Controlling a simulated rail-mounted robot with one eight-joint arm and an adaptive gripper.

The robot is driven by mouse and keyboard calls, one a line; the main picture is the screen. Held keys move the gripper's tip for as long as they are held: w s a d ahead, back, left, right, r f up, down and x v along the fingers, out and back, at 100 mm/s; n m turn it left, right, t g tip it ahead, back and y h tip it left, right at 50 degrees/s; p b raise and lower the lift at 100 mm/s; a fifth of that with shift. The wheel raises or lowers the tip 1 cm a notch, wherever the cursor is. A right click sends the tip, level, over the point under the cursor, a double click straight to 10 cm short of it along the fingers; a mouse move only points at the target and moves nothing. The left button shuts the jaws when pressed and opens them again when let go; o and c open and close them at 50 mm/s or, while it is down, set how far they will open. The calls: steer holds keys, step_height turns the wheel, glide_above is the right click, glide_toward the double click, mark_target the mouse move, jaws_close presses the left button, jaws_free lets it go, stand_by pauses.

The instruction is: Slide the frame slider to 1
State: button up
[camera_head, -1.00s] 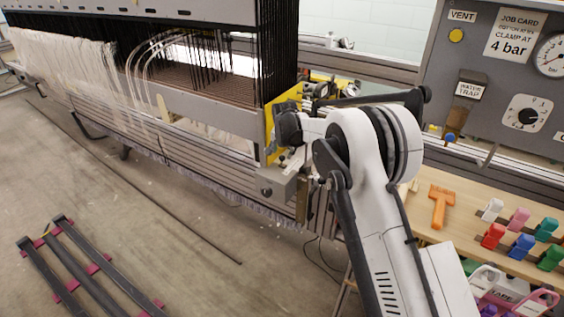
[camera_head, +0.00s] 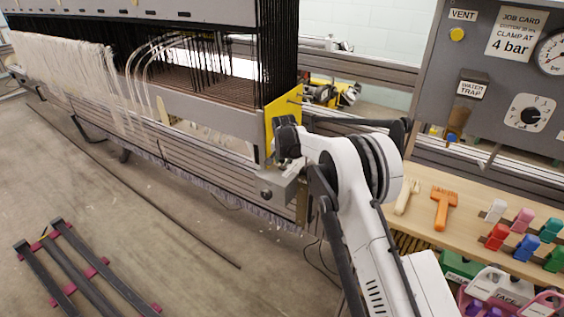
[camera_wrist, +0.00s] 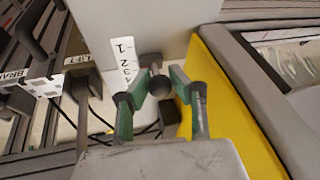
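The frame slider's dark round knob (camera_wrist: 159,85) stands out from a white panel in the wrist view. A white scale (camera_wrist: 124,58) to its left has "1" at its far end, with higher numbers below. The knob is below the "1", about level with the lower numbers; its exact setting is unclear. My gripper (camera_wrist: 159,80) has its green fingers apart, one on each side of the knob, with small gaps apparent. In the head view, my gripper is mostly hidden by my arm near the loom's yellow end plate (camera_head: 283,108).
The yellow plate (camera_wrist: 232,105) is close to the right finger in the wrist view. In the head view, a wooden bench (camera_head: 426,228) with an orange tool (camera_head: 443,207) and coloured clips is at right.

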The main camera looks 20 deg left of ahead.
mark_target(277, 170)
jaws_close()
steer(key=shift+s+a, duration=0.2)
steer(key=shift+s, duration=0.45)
steer(key=shift+s+a, duration=0.2)
steer(key=shift+s, duration=0.45)
steer(key=o, duration=0.6)
jaws_free()
steer(key=shift+s+a, duration=0.15)
steer(key=shift+c, duration=0.2)
steer(key=shift+o, duration=0.3)
steer(key=shift+r, duration=0.1)
